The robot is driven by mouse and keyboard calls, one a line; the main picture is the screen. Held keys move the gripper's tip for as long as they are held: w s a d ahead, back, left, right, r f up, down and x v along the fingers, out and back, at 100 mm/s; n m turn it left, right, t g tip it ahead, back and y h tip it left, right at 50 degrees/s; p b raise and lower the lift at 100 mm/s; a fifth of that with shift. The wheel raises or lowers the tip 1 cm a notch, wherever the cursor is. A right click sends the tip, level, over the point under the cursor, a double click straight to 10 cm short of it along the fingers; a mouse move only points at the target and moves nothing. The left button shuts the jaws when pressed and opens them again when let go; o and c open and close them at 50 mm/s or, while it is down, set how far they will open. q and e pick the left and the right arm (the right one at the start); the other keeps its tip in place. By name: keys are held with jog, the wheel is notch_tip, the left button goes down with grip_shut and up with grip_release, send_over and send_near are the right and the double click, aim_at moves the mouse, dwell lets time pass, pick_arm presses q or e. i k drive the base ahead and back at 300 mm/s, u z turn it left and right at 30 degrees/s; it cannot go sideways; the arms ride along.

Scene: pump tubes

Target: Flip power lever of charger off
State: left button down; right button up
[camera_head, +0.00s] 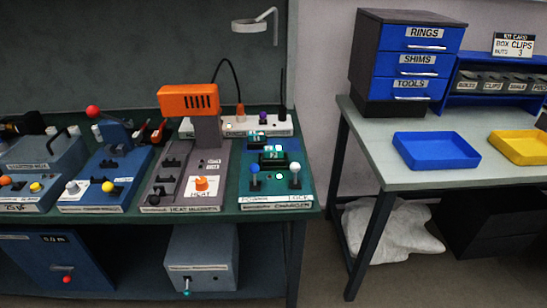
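The charger (276,187) is a teal-green box at the right end of the dark green bench, with a front label that seems to read CHARGER. Two levers stand near its front edge. The left lever has a blue knob (254,168) above small lettering that seems to read POWER. The right lever has a white knob (295,167) above lettering that seems to read LOCK. Both look roughly upright; I cannot tell their switch positions. Dark and teal parts sit in the charger's middle. Neither of my grippers is in view.
Left of the charger is a grey heat station (186,180) with an orange head (188,101). A white power strip (245,127) lies behind. A separate table (385,172) at right holds a blue tray (437,150), a yellow tray (520,147) and a drawer cabinet (405,60).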

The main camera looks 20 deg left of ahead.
aim_at(254, 169)
jog(key=z, duration=2.75)
jog(key=k, duration=0.8)
jog(key=u, duration=1.8)
